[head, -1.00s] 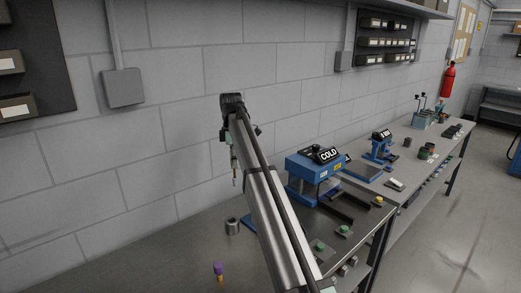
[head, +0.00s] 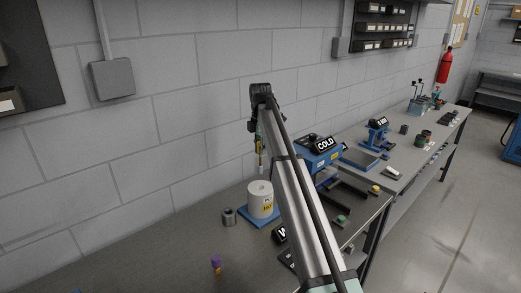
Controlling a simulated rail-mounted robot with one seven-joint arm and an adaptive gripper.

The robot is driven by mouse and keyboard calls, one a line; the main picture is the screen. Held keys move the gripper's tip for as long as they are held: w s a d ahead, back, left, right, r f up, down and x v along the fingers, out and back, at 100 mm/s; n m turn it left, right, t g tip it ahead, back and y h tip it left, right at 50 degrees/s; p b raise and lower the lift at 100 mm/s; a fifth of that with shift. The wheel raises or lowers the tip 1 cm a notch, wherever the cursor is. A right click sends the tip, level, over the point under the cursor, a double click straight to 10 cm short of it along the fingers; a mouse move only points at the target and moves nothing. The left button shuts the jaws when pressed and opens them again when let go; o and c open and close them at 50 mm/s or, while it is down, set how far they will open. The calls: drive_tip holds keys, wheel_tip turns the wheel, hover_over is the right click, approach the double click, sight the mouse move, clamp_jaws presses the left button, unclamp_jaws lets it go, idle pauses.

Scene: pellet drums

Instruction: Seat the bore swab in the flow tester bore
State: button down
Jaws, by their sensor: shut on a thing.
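The white cylinder on a blue base (head: 261,203), with a small yellow label and a dark hole in its top, appears to be the flow tester with its bore. My gripper (head: 260,146) is high at the end of my arm, partly hidden by it. It is shut on a thin upright rod with a pale tip, which I take to be the bore swab (head: 261,163). The swab's tip hangs above the cylinder's top, with a small gap in the picture, and looks apart from it. I cannot tell how exactly it lines up with the hole.
A small grey cylinder (head: 229,217) stands just left of the white one. A purple-topped item (head: 216,264) is nearer on the bench. A blue device with a COLD sign (head: 322,152) stands right, partly behind my arm. The bench's left part is mostly clear.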

sight(260, 166)
drive_tip(key=shift+f+b, duration=0.65)
drive_tip(key=shift+f, duration=2.25)
drive_tip(key=shift+f, duration=2.1)
idle(1.1)
drive_tip(key=c, duration=0.8)
unclamp_jaws()
drive_tip(key=shift+c, duration=0.2)
